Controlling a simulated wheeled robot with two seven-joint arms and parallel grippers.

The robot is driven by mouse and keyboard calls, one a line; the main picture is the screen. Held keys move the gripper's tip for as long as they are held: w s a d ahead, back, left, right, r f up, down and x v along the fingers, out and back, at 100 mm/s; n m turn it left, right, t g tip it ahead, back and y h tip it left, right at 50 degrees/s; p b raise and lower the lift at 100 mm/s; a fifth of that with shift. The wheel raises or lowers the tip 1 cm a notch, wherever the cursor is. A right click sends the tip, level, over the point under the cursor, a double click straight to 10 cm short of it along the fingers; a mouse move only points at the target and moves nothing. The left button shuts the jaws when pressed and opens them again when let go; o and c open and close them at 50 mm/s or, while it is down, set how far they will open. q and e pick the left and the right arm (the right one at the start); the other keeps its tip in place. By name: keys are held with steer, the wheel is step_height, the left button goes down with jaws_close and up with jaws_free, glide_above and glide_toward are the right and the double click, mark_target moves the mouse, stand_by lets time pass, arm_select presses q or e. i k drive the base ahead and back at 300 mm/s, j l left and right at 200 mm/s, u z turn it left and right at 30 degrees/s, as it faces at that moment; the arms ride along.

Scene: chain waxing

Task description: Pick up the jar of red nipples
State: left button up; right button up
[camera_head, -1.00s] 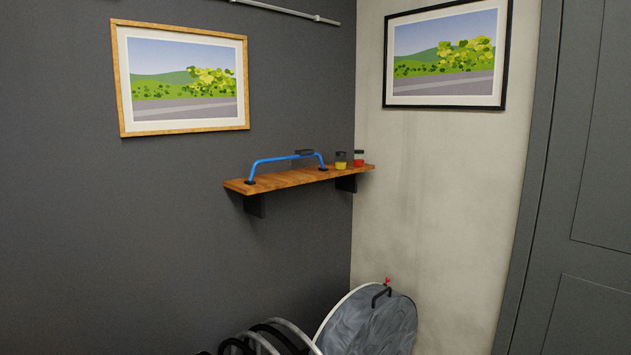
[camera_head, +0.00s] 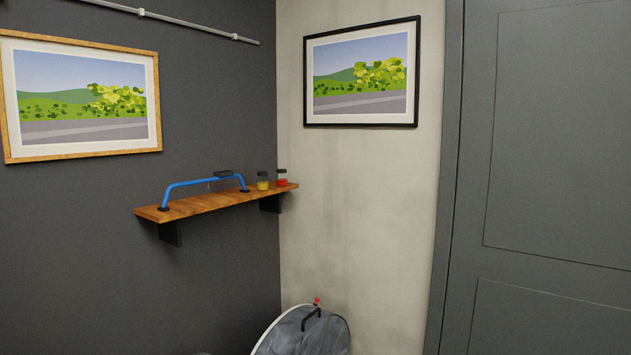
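A small jar with red contents and a dark lid (camera_head: 282,179) stands upright at the right end of a wooden wall shelf (camera_head: 205,203). A similar jar with yellow contents (camera_head: 263,182) stands just left of it. Neither of my grippers is in view, so I cannot see whether they are open or shut.
A blue bar on black feet (camera_head: 200,182) stands on the shelf, left of the jars. Below is a round grey disc (camera_head: 310,335) with a black handle and red knob. Framed pictures hang on both walls, and a grey door (camera_head: 550,180) is at right.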

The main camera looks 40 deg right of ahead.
mark_target(282, 180)
steer(key=z, duration=1)
steer(key=i+l+u, duration=0.1)
steer(key=i+l, duration=0.25)
steer(key=i, duration=0.1)
